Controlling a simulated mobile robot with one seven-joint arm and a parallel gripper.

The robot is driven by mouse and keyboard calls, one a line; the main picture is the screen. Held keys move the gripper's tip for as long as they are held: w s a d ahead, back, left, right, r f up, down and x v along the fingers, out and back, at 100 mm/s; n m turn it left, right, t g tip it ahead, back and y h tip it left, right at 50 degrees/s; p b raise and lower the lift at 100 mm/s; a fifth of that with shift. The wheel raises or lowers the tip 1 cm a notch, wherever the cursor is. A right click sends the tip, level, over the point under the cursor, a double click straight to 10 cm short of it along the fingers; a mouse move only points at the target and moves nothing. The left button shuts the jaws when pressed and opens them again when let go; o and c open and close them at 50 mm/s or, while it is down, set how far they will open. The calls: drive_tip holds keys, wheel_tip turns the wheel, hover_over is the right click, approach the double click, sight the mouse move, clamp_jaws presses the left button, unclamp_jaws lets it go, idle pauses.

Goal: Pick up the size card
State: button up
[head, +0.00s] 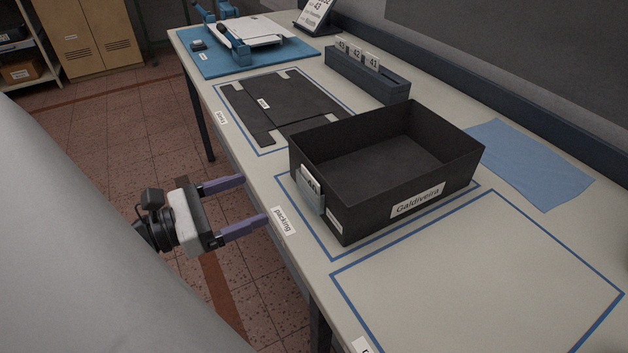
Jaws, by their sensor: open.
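A white size card (309,178) stands in a grey holder (311,199) on the short near-left side of the black box (410,208) labelled "Galdiveira". The card's top sticks out of the holder; its number is too small to read surely. More numbered cards (357,52) stand upright in a dark rack (368,78) farther back. My gripper (255,198) has two purple fingers spread apart with nothing between them. It is left of the holder, by the table's front edge, pointing towards the box. A gap separates the fingertips from the card.
The box stands inside a blue outline on the pale table (475,255) behind a "packing" label (284,220). Flat black cardboard (300,97), a blue mat (215,67) with a device, and a blue cloth (530,163) lie around. The front-right outlined area is clear.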

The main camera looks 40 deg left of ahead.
drive_tip(key=p, duration=0.1)
approach(309, 176)
drive_tip(key=w, duration=0.2)
drive_tip(key=p+x, duration=0.1)
drive_tip(key=x, duration=0.1)
drive_tip(key=p+x, duration=0.1)
drive_tip(key=x, duration=0.2)
drive_tip(key=shift+d+r+p, duration=0.15)
drive_tip(key=shift+d+p, duration=0.15)
drive_tip(key=shift+d, duration=0.2)
drive_tip(key=shift+w+d, duration=0.1)
drive_tip(key=shift+w, duration=0.15)
drive_tip(key=shift+c, duration=0.4)
drive_tip(key=c, duration=1.2)
